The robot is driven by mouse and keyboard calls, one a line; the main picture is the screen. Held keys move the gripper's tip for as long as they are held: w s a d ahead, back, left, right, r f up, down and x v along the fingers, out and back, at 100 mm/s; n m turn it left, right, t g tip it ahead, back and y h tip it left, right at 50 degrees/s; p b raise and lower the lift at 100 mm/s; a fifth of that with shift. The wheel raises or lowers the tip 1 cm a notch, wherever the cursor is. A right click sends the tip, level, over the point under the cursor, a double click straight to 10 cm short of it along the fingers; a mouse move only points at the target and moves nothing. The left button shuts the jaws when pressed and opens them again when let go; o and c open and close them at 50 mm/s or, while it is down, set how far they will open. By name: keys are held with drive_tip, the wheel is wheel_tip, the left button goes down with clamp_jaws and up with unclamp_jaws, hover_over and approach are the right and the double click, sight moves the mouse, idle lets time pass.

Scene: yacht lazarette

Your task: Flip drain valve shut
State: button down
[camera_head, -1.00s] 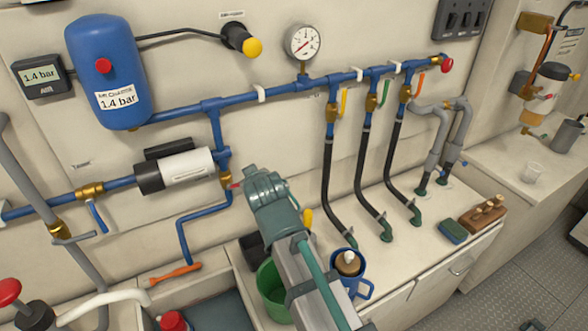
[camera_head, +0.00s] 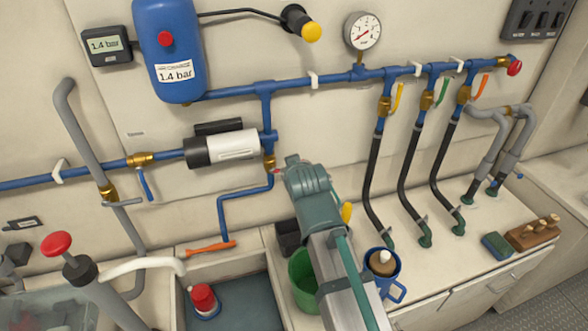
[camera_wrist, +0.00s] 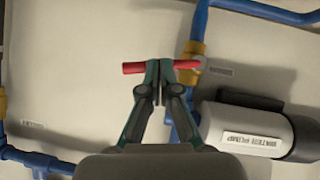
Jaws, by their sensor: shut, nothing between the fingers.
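A brass valve (camera_head: 269,162) sits on the blue drop pipe under the tee, right of the white cylinder. Its lever with a red grip (camera_wrist: 133,68) lies roughly crosswise to the pipe in the wrist view, where the brass body (camera_wrist: 193,52) also shows. In the head view the lever is mostly hidden by my gripper (camera_head: 287,168). In the wrist view my gripper (camera_wrist: 158,66) is shut and empty, its fingertips overlapping the middle of the red lever. I cannot tell whether they touch it.
The white cylinder (camera_head: 238,146) is close left of my gripper. A green bucket (camera_head: 302,282) and a blue mug (camera_head: 387,268) stand below by my arm. Hoses with yellow, green and orange (camera_head: 484,85) levers hang to the right. The wall right of my gripper is clear.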

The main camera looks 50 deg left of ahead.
drive_tip(key=v, duration=1.4)
drive_tip(key=shift+s+b, duration=0.15)
drive_tip(key=shift+b, duration=0.3)
drive_tip(key=shift+f, duration=0.1)
